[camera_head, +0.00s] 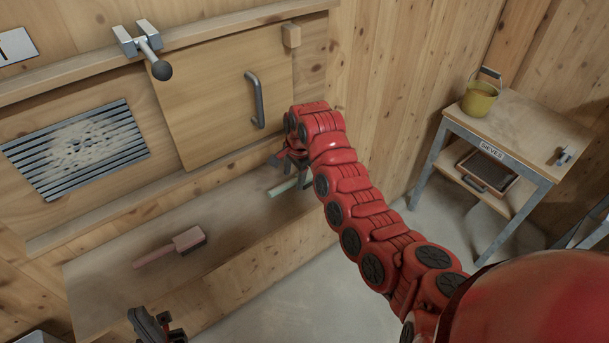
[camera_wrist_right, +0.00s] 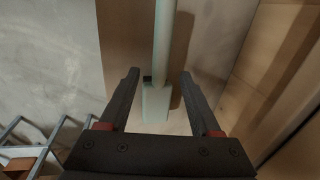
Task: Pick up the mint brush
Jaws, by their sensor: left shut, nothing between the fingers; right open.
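The mint brush (camera_wrist_right: 162,50) shows in the right wrist view, its pale green handle running to the top edge and its block (camera_wrist_right: 155,104) nearer my palm. In the head view a piece of the mint brush (camera_head: 284,187) shows on the wooden ledge; the rest is hidden by my right gripper and arm. My right gripper (camera_wrist_right: 160,76) is open, with one finger on each side of the brush and gaps between. In the head view my right gripper (camera_head: 292,166) is at the ledge below the hatch door. My left gripper (camera_head: 158,328) is shut and empty at the bottom left.
A pink brush (camera_head: 172,248) lies on the ledge (camera_head: 125,268) to the left. Above are a slatted vent (camera_head: 75,150) and a hatch door (camera_head: 215,100) with a grey handle. A side table (camera_head: 520,120) with a yellow bucket (camera_head: 479,98) stands right.

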